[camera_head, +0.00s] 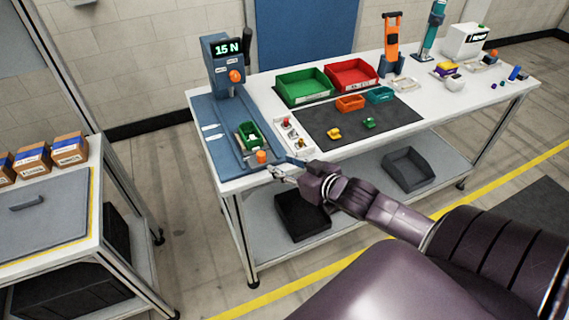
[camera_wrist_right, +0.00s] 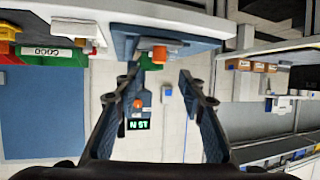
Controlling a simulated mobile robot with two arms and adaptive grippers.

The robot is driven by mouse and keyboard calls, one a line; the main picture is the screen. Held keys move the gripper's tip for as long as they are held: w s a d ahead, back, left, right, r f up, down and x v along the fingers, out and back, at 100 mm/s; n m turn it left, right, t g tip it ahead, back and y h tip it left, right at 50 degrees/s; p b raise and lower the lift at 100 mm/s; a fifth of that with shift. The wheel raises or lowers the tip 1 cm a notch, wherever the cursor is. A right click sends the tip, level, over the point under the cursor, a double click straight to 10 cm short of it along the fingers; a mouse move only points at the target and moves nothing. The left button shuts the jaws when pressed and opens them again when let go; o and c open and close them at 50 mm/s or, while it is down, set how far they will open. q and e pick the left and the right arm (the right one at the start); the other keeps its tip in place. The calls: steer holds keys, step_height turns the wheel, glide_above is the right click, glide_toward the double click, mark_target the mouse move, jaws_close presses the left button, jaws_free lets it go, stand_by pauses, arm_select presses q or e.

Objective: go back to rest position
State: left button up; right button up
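My right arm reaches in from the lower right in the head view. My right gripper (camera_head: 283,172) is at the front edge of the white workbench (camera_head: 225,187), close to the orange knob (camera_head: 261,156) at the front of the blue press fixture (camera_head: 207,117). In the right wrist view, which looks upside down, the two fingers of my right gripper (camera_wrist_right: 160,88) stand apart with nothing between their tips. The orange knob also shows there (camera_wrist_right: 159,54), beyond the fingers. My left gripper is not in view.
A green part (camera_head: 249,134) sits on the fixture, below its "15 N" display (camera_head: 227,47). A green bin (camera_head: 304,86), red bin (camera_head: 351,75) and dark mat (camera_head: 390,115) lie to the right. A side table (camera_head: 45,250) with boxes stands left. Floor lies between the tables.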

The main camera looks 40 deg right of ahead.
steer(key=shift+f, duration=0.1)
stand_by(0.6)
steer(key=s+d+f+g+h+b, duration=0.15)
steer(key=s+f, duration=0.25)
steer(key=f, duration=0.7)
steer(key=s+d+f+g, duration=0.15)
steer(key=s+f, duration=0.25)
steer(key=f, duration=0.7)
steer(key=s+d+f+g+h+b, duration=0.15)
steer(key=s+f, duration=0.25)
steer(key=f, duration=0.7)
steer(key=s+a+f+g+y+b, duration=0.15)
steer(key=s+a+f, duration=0.25)
steer(key=s+f, duration=0.45)
steer(key=s+a+f+g, duration=0.3)
steer(key=s+a+f, duration=0.1)
steer(key=s+f, duration=0.45)
steer(key=s+a+f+n+g, duration=0.1)
steer(key=s+a+f, duration=0.3)
steer(key=s, duration=0.3)
steer(key=s+a+f+n+g+y, duration=0.1)
steer(key=s+a+f+g, duration=0.1)
steer(key=s+a+f, duration=0.2)
steer(key=s+a, duration=0.2)
steer(key=s, duration=0.1)
steer(key=shift+s+b, duration=0.25)
steer(key=shift+b, duration=0.1)
